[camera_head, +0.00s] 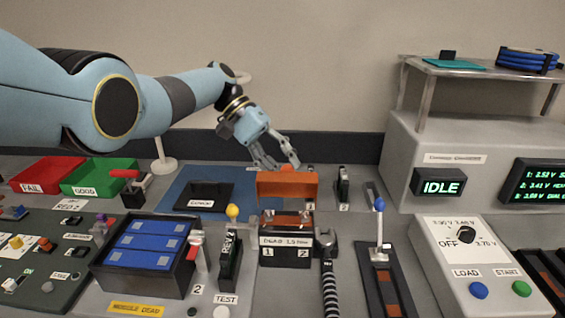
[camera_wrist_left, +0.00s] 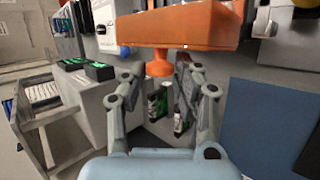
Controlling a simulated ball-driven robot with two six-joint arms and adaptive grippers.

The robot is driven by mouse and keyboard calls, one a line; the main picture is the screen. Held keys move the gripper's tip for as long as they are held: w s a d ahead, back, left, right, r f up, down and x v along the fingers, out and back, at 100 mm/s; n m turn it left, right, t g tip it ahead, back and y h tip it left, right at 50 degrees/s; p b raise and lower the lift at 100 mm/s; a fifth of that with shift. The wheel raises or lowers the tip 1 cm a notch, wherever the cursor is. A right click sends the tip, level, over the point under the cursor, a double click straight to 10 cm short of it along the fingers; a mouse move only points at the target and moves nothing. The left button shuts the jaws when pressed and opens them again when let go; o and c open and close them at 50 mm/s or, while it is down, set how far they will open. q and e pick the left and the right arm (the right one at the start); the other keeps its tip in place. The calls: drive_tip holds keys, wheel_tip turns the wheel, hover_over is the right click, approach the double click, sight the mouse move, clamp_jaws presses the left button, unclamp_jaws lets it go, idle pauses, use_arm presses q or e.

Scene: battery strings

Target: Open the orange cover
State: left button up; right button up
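The orange cover (camera_head: 287,188) stands raised at the back of a small box (camera_head: 286,251) marked 1 and 2, and the box's top shows bare below it. My left gripper (camera_head: 285,162) is just behind the cover's upper edge. In the left wrist view the cover (camera_wrist_left: 185,27) fills the top, and its orange knob (camera_wrist_left: 158,66) points between my left fingertips (camera_wrist_left: 158,76). The fingers are apart, with visible gaps beside the knob; whether one touches it is unclear. My right gripper is not in view.
A blue-knobbed lever (camera_head: 379,205) stands farther right, and a yellow-knobbed lever (camera_head: 232,212) to the left. A blue battery module (camera_head: 143,248) is farther left. A blue mat (camera_head: 187,178) lies behind.

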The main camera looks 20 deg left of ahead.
use_arm(q)
drive_tip(key=o, duration=0.3)
drive_tip(key=shift+a, duration=0.1)
drive_tip(key=v, duration=1.2)
drive_tip(key=shift+f, duration=0.15)
